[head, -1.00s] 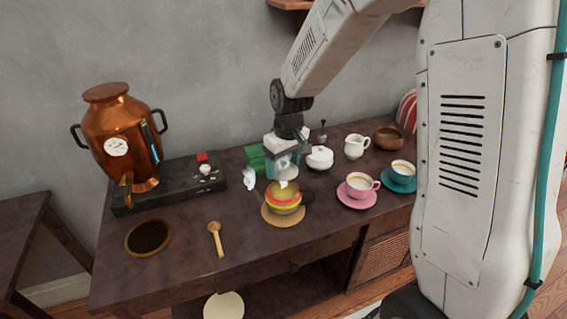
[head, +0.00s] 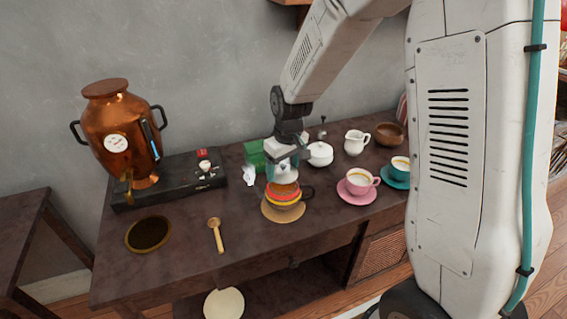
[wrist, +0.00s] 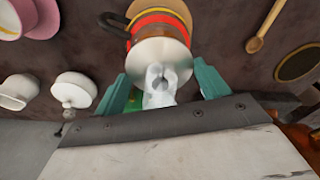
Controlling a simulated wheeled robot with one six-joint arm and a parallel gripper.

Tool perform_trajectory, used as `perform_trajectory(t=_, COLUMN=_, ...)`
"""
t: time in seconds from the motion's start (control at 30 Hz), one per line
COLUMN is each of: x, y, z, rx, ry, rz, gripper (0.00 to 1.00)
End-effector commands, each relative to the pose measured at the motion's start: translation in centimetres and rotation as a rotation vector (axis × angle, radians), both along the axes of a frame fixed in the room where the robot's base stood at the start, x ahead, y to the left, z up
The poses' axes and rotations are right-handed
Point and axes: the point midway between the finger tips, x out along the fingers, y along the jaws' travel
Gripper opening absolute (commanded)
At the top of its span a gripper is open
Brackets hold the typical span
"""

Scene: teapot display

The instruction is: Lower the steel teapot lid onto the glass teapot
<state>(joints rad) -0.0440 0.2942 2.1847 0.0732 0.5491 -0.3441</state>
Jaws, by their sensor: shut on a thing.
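The glass teapot (head: 284,198), with red and yellow bands and a dark handle on its right, stands on a round cork mat (head: 270,212). It also shows in the wrist view (wrist: 158,22). My gripper (head: 283,172) is just above the teapot. In the wrist view my gripper (wrist: 160,86) is shut on the steel lid (wrist: 150,53), with teal fingers on both sides of its pale knob. The lid's disc overlaps the teapot in that view. I cannot tell whether lid and teapot touch.
A white sugar bowl (head: 320,154), a pink cup (head: 360,181) and a creamer (head: 356,142) stand to the right. A green box (head: 254,154) and a small white object (head: 249,175) are close on the left. A wooden spoon (head: 216,236) lies front left.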

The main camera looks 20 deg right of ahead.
Motion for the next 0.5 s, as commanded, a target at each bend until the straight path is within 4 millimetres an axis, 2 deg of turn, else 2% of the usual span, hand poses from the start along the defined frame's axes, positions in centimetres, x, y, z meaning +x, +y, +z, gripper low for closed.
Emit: perform_trajectory(t=0.5, x=0.01, y=0.0, z=-0.51, rx=0.0, ry=-0.001, rz=0.0, gripper=0.5)
